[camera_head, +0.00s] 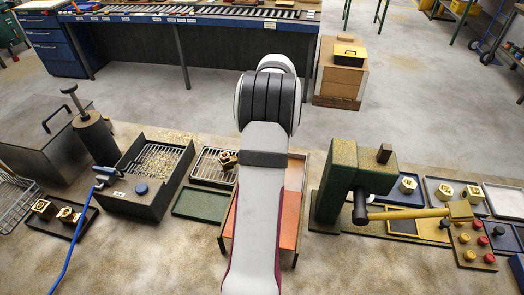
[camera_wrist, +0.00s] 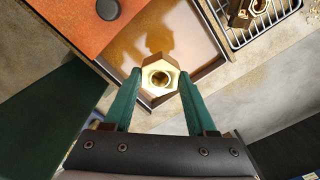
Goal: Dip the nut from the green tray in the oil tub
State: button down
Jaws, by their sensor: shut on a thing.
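In the wrist view, my gripper (camera_wrist: 160,80) has its two green fingers shut on a brass hex nut (camera_wrist: 158,62), with its round hole facing the camera. The nut is over the near corner of the oil tub (camera_wrist: 205,72), with brown-amber oil (camera_wrist: 165,30) behind it; I cannot tell whether it touches the oil. In the head view my arm hides the gripper, the nut and much of the tub (camera_head: 300,166). The green tray (camera_head: 200,203) stands empty left of the tub.
An orange panel (camera_wrist: 85,20) covers part of the tub. A wire rack (camera_head: 208,168) holding a brass piece (camera_head: 228,159) stands beside the tub, behind the green tray. A green press (camera_head: 345,180) with a long handle stands to the right.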

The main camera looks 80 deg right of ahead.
notch_tip(320, 180, down, 12)
jog(key=shift+w+r, duration=0.1)
dwell(0.5)
dwell(2.4)
jog(key=shift+r, duration=5)
jog(key=w+a+r+n, duration=0.4)
jog(key=w+a+n, duration=0.2)
jog(key=w+a, duration=0.5)
jog(key=w+a+r+n, duration=0.5)
jog(key=w+a+n, duration=0.15)
jog(key=w, duration=0.85)
jog(key=w+a+r+n, duration=0.1)
jog(key=a+n, duration=0.3)
jog(key=a, duration=0.6)
jog(key=w+a+r+n, duration=0.2)
jog(key=a+r+n, duration=0.2)
jog(key=a, duration=0.5)
jog(key=w+a+r+n, duration=0.1)
jog(key=a+r+n, duration=0.1)
jog(key=a+n, duration=0.4)
jog(key=a, duration=0.4)
jog(key=shift+w+a+r, duration=0.2)
jog(key=shift+a, duration=0.15)
